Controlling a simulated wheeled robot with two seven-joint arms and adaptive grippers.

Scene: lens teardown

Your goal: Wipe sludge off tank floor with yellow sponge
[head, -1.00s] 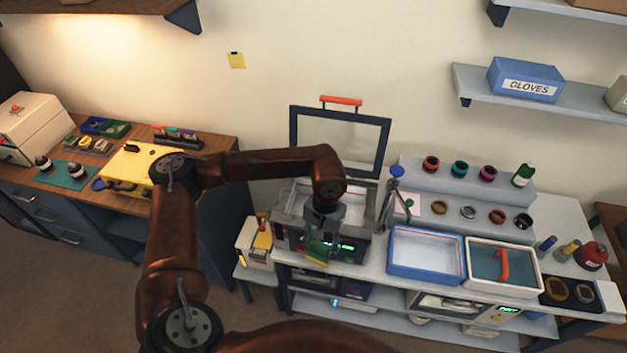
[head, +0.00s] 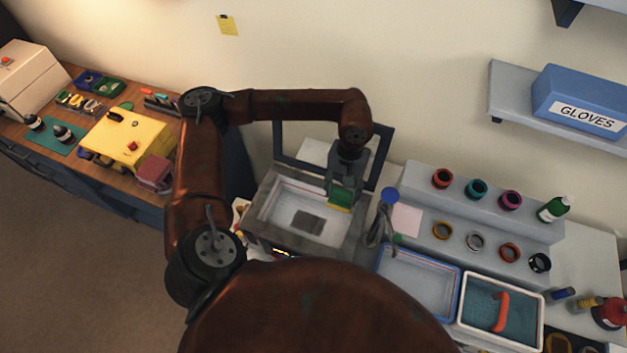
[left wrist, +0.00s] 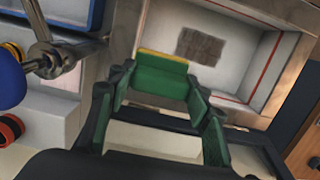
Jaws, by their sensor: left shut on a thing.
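The tank (head: 268,208) is an open grey box with a white interior, left of centre on the bench. A dark grey-brown sludge patch (head: 308,222) lies on its pale floor; it also shows in the left wrist view (left wrist: 200,46). My left gripper (head: 343,190) is at the tank's right side, shut on the sponge (head: 339,202), which is green with a yellow layer. I cannot tell whether the sponge touches the floor. My right gripper is not in view.
A raised frame lid (head: 290,140) stands behind the tank. A metal stand with a blue knob (head: 389,195) is close on the tank's right. A blue-rimmed tray (head: 418,277) and a white-rimmed teal tray (head: 486,318) stand further right. Coloured rings line a stepped shelf (head: 478,208).

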